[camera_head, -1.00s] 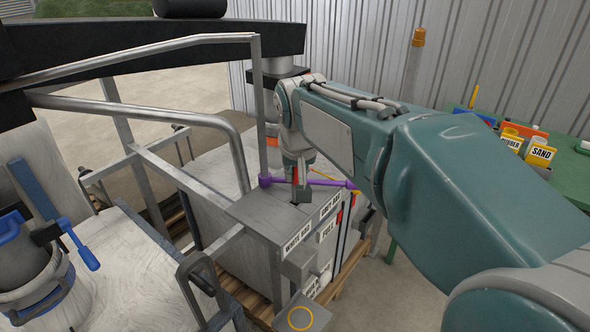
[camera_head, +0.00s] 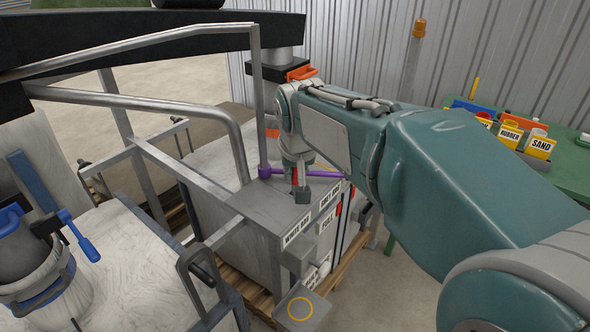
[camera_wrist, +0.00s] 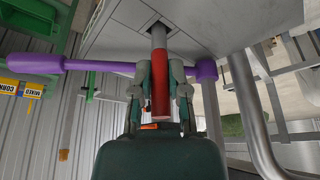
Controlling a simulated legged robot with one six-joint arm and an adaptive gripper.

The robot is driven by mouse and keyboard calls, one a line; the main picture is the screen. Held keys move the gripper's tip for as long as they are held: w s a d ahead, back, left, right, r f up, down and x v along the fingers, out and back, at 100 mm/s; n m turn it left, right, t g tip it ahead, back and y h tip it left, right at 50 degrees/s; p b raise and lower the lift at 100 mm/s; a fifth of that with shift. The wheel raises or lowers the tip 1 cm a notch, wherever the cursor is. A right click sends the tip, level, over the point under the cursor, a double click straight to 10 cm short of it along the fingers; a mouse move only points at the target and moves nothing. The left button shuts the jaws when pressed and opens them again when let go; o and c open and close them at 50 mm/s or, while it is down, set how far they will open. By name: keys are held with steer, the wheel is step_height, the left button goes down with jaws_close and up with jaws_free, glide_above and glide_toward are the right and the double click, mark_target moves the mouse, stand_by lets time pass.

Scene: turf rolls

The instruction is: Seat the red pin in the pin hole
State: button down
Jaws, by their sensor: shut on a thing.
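My gripper (camera_wrist: 162,85) is shut on the red pin (camera_wrist: 161,85) in the wrist view, with a finger on each side of it. The pin's grey shaft (camera_wrist: 158,37) points from the red part toward the grey box (camera_wrist: 115,30), where its end overlaps a thinly outlined rectangle. I cannot tell whether it touches or enters the box. In the head view my gripper (camera_head: 301,190) is over the top of the labelled grey box (camera_head: 262,212), near its back edge.
A purple bar (camera_head: 325,173) with a purple knob (camera_head: 264,171) runs close behind my gripper. A grey post (camera_head: 258,100) stands left of it. A yellow ring (camera_head: 300,308) marks a block in front. The green table (camera_head: 570,182) with labelled containers is at right.

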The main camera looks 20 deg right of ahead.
steer(key=shift+f, duration=1)
steer(key=c, duration=0.5)
jaws_free()
steer(key=shift+c, duration=0.2)
steer(key=v, duration=1.2)
steer(key=s+f+n+t, duration=0.1)
steer(key=s+f, duration=1.1)
steer(key=s, duration=0.4)
steer(key=shift+d+f+n+y, duration=0.35)
steer(key=shift+n+y, duration=0.05)
